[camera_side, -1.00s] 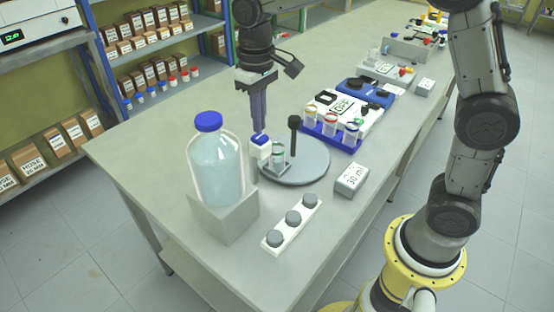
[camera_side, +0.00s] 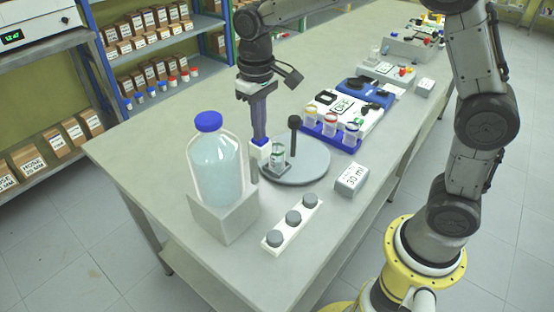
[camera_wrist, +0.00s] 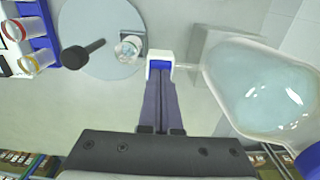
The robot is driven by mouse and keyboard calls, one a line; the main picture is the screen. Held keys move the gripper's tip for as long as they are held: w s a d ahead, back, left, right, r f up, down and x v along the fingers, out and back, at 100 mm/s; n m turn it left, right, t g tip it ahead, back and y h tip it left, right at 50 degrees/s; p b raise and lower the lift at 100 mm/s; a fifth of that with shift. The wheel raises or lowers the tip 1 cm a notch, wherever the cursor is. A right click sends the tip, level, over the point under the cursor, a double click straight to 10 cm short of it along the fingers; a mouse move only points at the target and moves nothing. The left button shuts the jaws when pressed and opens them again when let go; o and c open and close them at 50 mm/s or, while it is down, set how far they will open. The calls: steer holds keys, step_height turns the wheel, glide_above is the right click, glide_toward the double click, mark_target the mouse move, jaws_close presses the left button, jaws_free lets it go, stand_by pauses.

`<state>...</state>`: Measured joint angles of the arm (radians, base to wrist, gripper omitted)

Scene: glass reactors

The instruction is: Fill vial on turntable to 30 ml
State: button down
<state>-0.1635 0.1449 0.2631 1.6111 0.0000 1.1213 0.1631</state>
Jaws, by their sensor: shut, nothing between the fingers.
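My gripper (camera_side: 260,141) is shut with nothing between its fingers. It points down onto a small white and blue valve (camera_side: 259,150) between the large bottle and the turntable. In the wrist view the fingertips (camera_wrist: 158,80) overlap the blue part of the valve (camera_wrist: 160,56); whether they touch is hard to tell. The vial (camera_side: 277,155) stands upright in a small holder on the grey round turntable (camera_side: 300,173); it also shows in the wrist view (camera_wrist: 128,47). Its liquid level is too small to read. A display box (camera_side: 352,179) reads 30 ml.
A large blue-capped bottle (camera_side: 216,167) of pale liquid stands on a grey block (camera_side: 224,213). A white strip with grey knobs (camera_side: 292,222) lies in front. A blue rack of vials (camera_side: 331,135) stands behind.

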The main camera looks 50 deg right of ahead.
stand_by(0.3)
steer(key=shift+r, duration=3.5)
